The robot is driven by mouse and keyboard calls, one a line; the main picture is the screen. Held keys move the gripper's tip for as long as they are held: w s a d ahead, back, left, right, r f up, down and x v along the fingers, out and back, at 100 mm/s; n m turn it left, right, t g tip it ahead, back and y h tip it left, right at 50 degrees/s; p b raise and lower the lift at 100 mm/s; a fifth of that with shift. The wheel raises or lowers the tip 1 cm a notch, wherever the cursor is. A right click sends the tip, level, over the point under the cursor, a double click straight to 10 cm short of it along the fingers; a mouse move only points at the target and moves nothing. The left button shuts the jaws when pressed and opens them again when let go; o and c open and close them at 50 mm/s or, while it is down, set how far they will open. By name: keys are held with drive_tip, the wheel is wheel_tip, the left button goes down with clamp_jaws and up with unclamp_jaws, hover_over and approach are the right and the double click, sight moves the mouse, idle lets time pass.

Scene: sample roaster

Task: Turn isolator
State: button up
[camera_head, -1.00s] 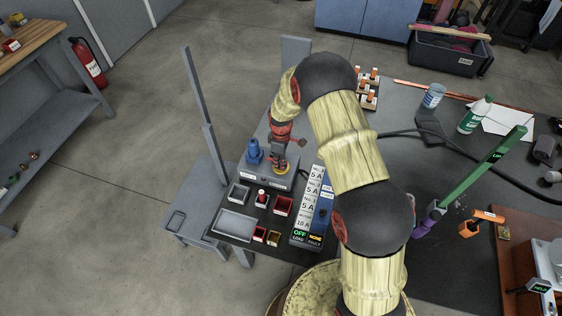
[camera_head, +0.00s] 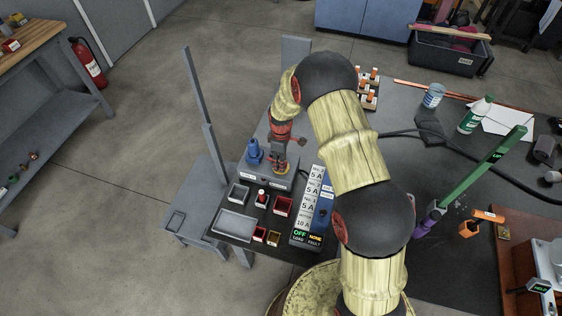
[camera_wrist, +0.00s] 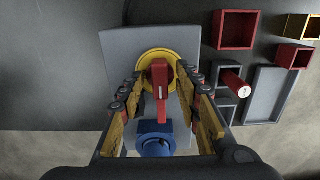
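The isolator is a red handle (camera_wrist: 160,92) on a round yellow plate (camera_wrist: 146,62), mounted on a grey box (camera_wrist: 118,45). In the wrist view the handle lies lengthwise, pointing toward the blue part. My gripper (camera_wrist: 162,82) has its two fingers on either side of the handle, with gaps visible; it is open. In the head view my gripper (camera_head: 278,165) points down over the grey box (camera_head: 257,180) and hides most of the isolator. A blue connector (camera_head: 254,153) stands on the box to the left; it also shows in the wrist view (camera_wrist: 155,143).
Small bins, among them a dark red one (camera_head: 282,206), and a grey tray (camera_head: 233,225) lie in front of the box. A panel (camera_head: 308,215) right of it reads OFF for load and NONE for fault. A grey upright post (camera_head: 205,120) stands to the left.

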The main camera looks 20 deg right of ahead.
wheel_tip(320, 180, up, 12)
drive_tip(key=shift+f, duration=0.25)
idle(0.6)
drive_tip(key=s+r+m+g, duration=0.1)
drive_tip(key=s+r+m, duration=0.1)
drive_tip(key=s+m, duration=0.45)
drive_tip(key=s+r+m+t, duration=0.4)
drive_tip(key=s+r+t, duration=0.2)
drive_tip(key=s+r, duration=2)
wheel_tip(320, 180, up, 2)
drive_tip(key=shift+s+a+r+m+t, duration=0.1)
drive_tip(key=shift+s+a+m+t, duration=0.05)
drive_tip(key=shift+s+m+t, duration=0.15)
